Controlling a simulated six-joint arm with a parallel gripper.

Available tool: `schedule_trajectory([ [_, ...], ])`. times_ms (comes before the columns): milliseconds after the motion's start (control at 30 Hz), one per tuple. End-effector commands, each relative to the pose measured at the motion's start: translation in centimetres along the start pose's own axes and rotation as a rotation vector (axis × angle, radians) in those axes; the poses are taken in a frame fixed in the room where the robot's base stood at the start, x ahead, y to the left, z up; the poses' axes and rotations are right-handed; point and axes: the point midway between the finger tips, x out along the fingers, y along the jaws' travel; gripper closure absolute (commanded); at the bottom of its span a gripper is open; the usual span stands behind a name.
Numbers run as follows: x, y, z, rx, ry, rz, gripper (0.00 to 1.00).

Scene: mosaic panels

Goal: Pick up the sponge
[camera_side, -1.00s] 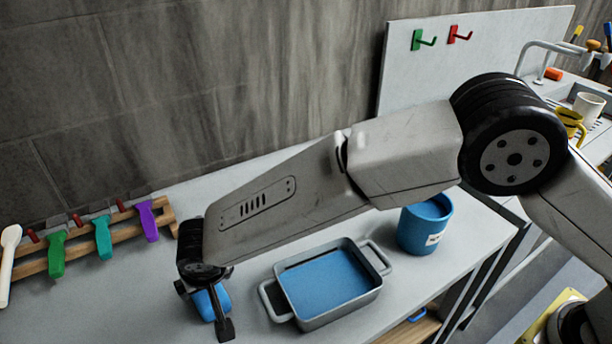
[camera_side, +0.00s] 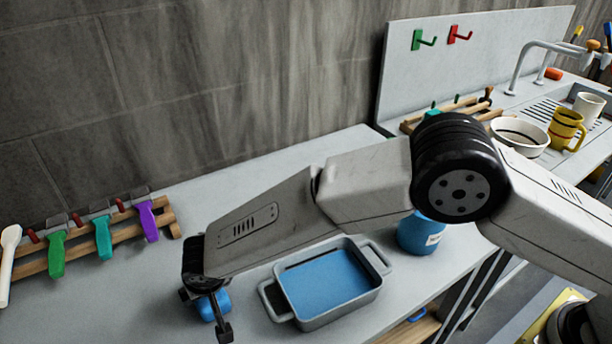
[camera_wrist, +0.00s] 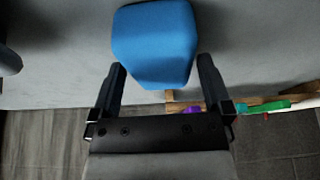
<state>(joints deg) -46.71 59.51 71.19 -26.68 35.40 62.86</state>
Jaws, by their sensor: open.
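The sponge appears to be the blue block (camera_side: 209,306) with blunt corners, on the grey counter at the lower left of the side view. It shows large in the wrist view (camera_wrist: 155,42), at the top centre. My gripper (camera_side: 205,312) is right at it, partly hiding it in the side view. In the wrist view my gripper (camera_wrist: 161,70) is open, with one finger on each side of the block's near end. Gaps show between the fingers and the block. I cannot tell the height of the fingertips over the counter.
A grey baking dish (camera_side: 314,325) with a blue inside stands right of my gripper. A blue pot (camera_side: 420,235) is partly hidden behind my arm. A wooden rack (camera_side: 170,218) with coloured-handled tools lies at the left by the wall. The counter's back middle is clear.

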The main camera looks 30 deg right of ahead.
Motion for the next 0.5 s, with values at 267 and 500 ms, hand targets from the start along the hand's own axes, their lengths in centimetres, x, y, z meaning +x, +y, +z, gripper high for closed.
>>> schedule_trajectory([
  [267,1.6,0.0,0.0,0.0,-0.001,-0.001,0.0],
  [500,1.6,0.0,0.0,0.0,-0.001,-0.001,0.0],
])
